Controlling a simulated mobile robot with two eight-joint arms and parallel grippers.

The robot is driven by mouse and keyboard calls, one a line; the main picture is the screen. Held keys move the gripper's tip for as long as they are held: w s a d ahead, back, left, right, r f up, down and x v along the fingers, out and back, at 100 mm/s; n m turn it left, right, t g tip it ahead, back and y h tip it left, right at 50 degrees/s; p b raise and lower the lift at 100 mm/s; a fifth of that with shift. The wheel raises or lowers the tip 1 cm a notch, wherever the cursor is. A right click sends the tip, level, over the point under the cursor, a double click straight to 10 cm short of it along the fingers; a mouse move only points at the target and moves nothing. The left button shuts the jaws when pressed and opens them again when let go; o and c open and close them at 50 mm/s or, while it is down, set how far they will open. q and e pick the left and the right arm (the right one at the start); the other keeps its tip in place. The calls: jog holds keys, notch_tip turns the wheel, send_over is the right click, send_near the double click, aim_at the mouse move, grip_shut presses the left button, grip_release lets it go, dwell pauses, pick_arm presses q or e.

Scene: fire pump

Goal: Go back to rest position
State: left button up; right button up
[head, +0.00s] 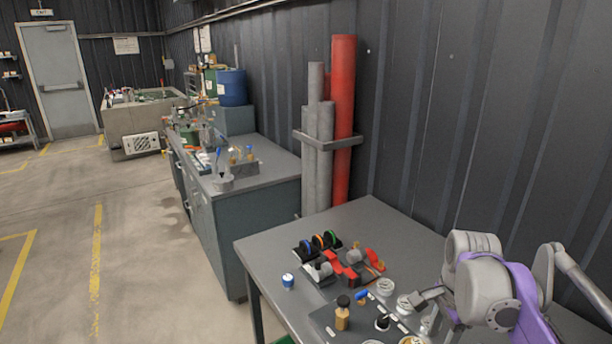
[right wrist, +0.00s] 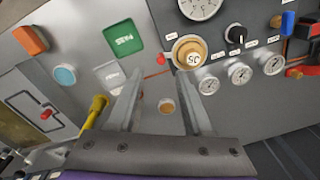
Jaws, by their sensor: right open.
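My right gripper (right wrist: 160,80) is open, its two fingers apart over the panel. Nothing is held between them. A round tan knob (right wrist: 187,52) stands just beyond the right fingertip; I cannot tell whether they touch. A smaller tan round piece (right wrist: 166,106) shows lower down between the fingers. In the head view my right arm, grey with purple, reaches in from the right, and the gripper (head: 424,298) is low over the table (head: 375,218), near the grey panel and partly hidden by the arm. My left gripper is not in view.
White gauges (right wrist: 239,73) and a black knob (right wrist: 235,33) sit beside the tan knob. A yellow handle (right wrist: 95,111) is at the left. Red and grey pipes (head: 343,120) stand against the wall behind the table. Open floor (head: 60,215) lies at the left.

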jog(key=s+a+f+n+t, duration=0.5)
jog(key=s+a+f+n, duration=0.7)
jog(key=n, duration=0.5)
jog(key=shift+s+a+f+n, duration=0.35)
jog(key=shift+s+f, duration=0.3)
jog(key=shift+s, duration=0.4)
